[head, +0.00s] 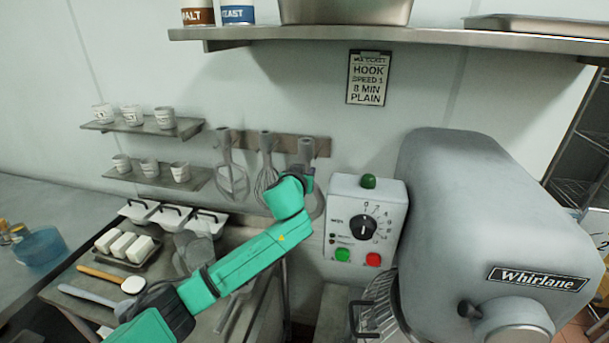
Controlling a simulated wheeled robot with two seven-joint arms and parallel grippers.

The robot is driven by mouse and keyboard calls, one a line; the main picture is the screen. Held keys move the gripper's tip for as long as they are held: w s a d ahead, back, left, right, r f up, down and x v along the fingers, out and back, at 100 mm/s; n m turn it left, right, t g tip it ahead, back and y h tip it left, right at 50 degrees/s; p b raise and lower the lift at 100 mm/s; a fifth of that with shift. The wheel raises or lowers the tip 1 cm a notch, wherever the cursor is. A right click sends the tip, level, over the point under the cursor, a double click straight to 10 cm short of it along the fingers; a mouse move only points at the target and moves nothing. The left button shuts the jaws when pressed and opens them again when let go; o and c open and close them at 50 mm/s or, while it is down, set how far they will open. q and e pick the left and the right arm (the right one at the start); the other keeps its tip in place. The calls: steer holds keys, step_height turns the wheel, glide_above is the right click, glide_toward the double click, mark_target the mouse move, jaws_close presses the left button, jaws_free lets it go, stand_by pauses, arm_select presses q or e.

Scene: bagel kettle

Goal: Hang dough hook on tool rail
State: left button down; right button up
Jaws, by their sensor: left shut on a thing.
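The tool rail (286,143) is a brownish strip on the back wall. A flat paddle-like beater (229,170) and a wire whisk (265,178) hang from it. At its right end is the grey dough hook (307,148): its round top is in front of the rail and a curved grey part shows below, right of my wrist. My left gripper (304,172) is shut on the dough hook, with its fingers mostly hidden behind my green wrist. I cannot tell whether the hook is on a peg or just in front of the rail. My right gripper is out of view.
The control box (348,190) and the large grey mixer (480,200) stand close to the right. Two small shelves (140,125) with cups are on the left wall. A long shelf (400,37) runs overhead. Below, the counter holds white tubs (170,215) and a tray of blocks (125,246).

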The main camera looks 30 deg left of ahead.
arm_select(q)
steer(key=shift+w+a+r, duration=0.1)
steer(key=shift+w, duration=0.6)
steer(key=shift+w+a+b, duration=0.2)
steer(key=shift+w+b, duration=0.1)
steer(key=shift+w, duration=0.5)
steer(key=shift+w+a+b, duration=0.2)
steer(key=shift+w+b, duration=0.05)
steer(key=shift+w, duration=0.5)
steer(key=shift+w+a+b, duration=0.2)
steer(key=shift+w+b, duration=0.1)
steer(key=shift+w, duration=0.5)
steer(key=shift+f+b, duration=0.5)
steer(key=shift+f, duration=0.15)
steer(key=shift+s+f, duration=0.1)
steer(key=shift+f, duration=0.1)
steer(key=shift+c, duration=1.2)
jaws_free()
steer(key=shift+f, duration=0.1)
